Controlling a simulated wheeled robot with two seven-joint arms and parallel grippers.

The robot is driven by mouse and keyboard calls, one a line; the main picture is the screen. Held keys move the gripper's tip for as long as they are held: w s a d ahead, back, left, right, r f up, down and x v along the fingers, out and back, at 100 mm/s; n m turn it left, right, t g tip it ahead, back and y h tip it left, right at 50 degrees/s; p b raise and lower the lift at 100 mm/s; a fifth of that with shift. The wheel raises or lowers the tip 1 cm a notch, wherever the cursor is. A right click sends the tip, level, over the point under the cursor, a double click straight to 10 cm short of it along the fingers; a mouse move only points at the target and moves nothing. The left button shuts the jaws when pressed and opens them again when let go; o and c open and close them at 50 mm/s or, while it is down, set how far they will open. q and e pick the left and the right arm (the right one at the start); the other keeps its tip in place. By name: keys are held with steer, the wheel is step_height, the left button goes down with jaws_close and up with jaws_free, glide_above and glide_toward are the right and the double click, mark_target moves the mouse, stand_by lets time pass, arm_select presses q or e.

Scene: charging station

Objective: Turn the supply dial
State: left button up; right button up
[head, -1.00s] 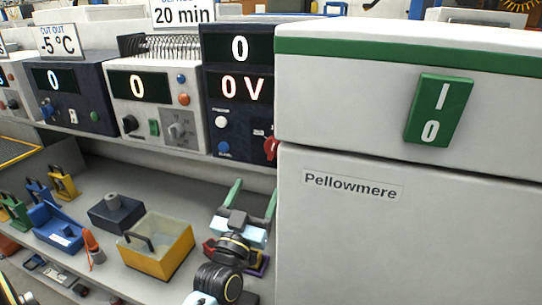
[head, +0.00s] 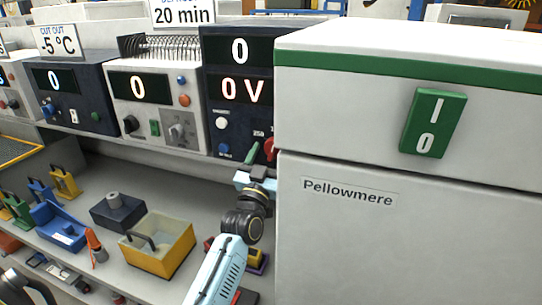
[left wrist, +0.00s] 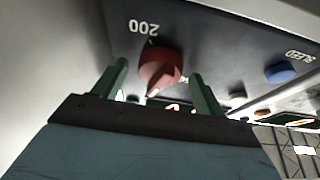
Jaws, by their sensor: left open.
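The red dial (head: 269,148) is on the front of the dark unit that shows 0 and 0 V, at its lower right beside the white cabinet. In the left wrist view the red dial (left wrist: 158,66) has a pale pointer mark, and an upside-down 200 is printed near it. My left gripper (head: 262,157) is raised in front of the dial. Its green fingers (left wrist: 161,72) are open, one on each side of the dial, with visible gaps. Contact with the dial does not show.
The white cabinet (head: 400,240) with a green 1/0 switch (head: 433,123) stands close on the right. A blue button (left wrist: 278,72) is on the same panel. Below, the shelf holds a yellow bin (head: 160,248), a dark box (head: 118,211) and a blue tray (head: 60,227).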

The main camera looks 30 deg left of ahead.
arm_select(q)
steer(key=c, duration=0.9)
steer(key=shift+d+r+n+y+p, duration=0.1)
steer(key=shift+n+y+p, duration=0.5)
steer(key=shift+n, duration=0.6)
steer(key=shift+c, duration=0.3)
steer(key=shift+n+y, duration=0.4)
steer(key=shift+n, duration=0.4)
steer(key=o, duration=1)
steer(key=shift+c, duration=0.2)
steer(key=shift+s+f, duration=0.1)
steer(key=shift+f, duration=0.1)
steer(key=b+v, duration=0.1)
steer(key=v, duration=1.2)
steer(key=shift+s+r+b, duration=0.15)
steer(key=shift+r+b, duration=0.15)
steer(key=shift+b, duration=0.1)
